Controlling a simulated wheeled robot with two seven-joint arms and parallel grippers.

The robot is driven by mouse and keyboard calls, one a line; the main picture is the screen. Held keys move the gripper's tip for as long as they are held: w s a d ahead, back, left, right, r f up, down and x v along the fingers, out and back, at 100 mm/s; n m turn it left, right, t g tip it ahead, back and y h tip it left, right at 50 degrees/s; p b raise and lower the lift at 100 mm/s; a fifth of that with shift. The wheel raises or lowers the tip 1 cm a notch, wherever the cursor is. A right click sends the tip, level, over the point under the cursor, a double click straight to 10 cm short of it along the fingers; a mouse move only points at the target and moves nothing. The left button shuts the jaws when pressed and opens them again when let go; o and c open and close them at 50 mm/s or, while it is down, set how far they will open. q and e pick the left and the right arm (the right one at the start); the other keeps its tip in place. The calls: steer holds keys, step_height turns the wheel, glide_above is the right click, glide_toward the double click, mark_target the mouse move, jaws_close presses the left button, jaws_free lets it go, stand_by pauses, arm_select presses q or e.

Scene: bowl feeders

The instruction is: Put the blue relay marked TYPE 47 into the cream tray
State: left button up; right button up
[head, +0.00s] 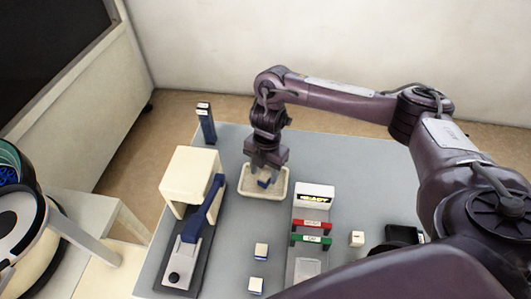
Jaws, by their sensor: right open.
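The cream tray (281,192) lies on the grey table towards the back. A small blue block (263,183) sits in the tray under my right gripper; I cannot read any marking on it. My right gripper (264,170) is open, pointing down over the tray just above the block. I cannot tell whether its fingers touch the block. My left gripper is not in view.
A cream box (188,175) and a device with a blue lever (204,210) stand left of the tray. A white unit with red and green bars (311,225) is at right. A small white block (356,239) and a dark container (402,234) lie farther right. A blue post (206,126) stands behind.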

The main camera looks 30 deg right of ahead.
mark_target(267, 175)
step_height(267, 175, up, 10)
steer(key=d+p, duration=0.1)
steer(key=p, duration=0.1)
steer(key=shift+w+p, duration=0.3)
stand_by(0.3)
